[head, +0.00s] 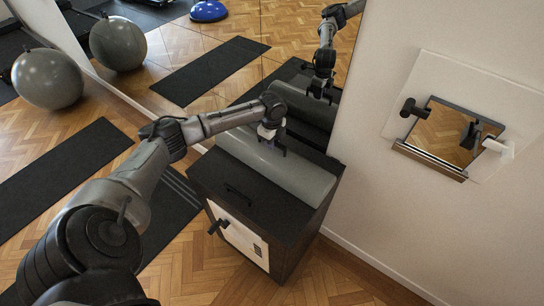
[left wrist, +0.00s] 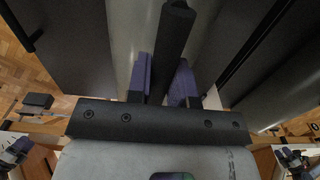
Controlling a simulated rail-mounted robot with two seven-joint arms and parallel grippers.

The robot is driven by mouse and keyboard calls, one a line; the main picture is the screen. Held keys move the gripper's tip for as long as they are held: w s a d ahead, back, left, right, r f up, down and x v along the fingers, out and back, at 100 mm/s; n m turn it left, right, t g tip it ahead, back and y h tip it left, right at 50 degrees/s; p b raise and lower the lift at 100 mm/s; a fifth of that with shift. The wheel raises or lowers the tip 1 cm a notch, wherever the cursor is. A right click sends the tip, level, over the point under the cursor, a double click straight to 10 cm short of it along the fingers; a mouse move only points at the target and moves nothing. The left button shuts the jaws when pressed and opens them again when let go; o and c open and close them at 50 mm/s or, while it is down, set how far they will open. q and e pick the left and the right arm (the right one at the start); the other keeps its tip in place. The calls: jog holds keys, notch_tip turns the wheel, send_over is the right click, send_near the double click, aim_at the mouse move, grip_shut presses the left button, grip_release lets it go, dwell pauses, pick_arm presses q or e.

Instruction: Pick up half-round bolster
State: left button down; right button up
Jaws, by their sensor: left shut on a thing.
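The half-round bolster (head: 303,178) is a long grey-green roll. It lies on top of a black cabinet (head: 228,188), along the mirror side. My left gripper (head: 271,143) is over the middle of the bolster, pointing down at it. In the left wrist view, its two purple fingers (left wrist: 162,82) are shut on a dark bar-like handle (left wrist: 174,35) on the bolster, whose pale surface (left wrist: 138,28) shows behind. The bolster appears to rest on the cabinet; any small gap under it cannot be seen. My right gripper is not in view.
A large wall mirror (head: 225,60) stands behind the cabinet and reflects the arm and bolster. A black handle (head: 238,191) is on the cabinet top. Dark mats (head: 60,175) and a grey ball (head: 47,79) are on the parquet at left.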

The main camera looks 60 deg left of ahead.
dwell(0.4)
pick_arm(q)
jog(key=shift+r, duration=0.1)
jog(key=shift+r, duration=0.1)
jog(key=shift+r+p, duration=0.65)
jog(key=shift+r, duration=1.4)
jog(key=d+r+p, duration=0.2)
jog(key=d+r, duration=0.4)
jog(key=d, duration=0.5)
jog(key=shift+w+d+r+p, duration=0.3)
jog(key=shift+d+r, duration=0.05)
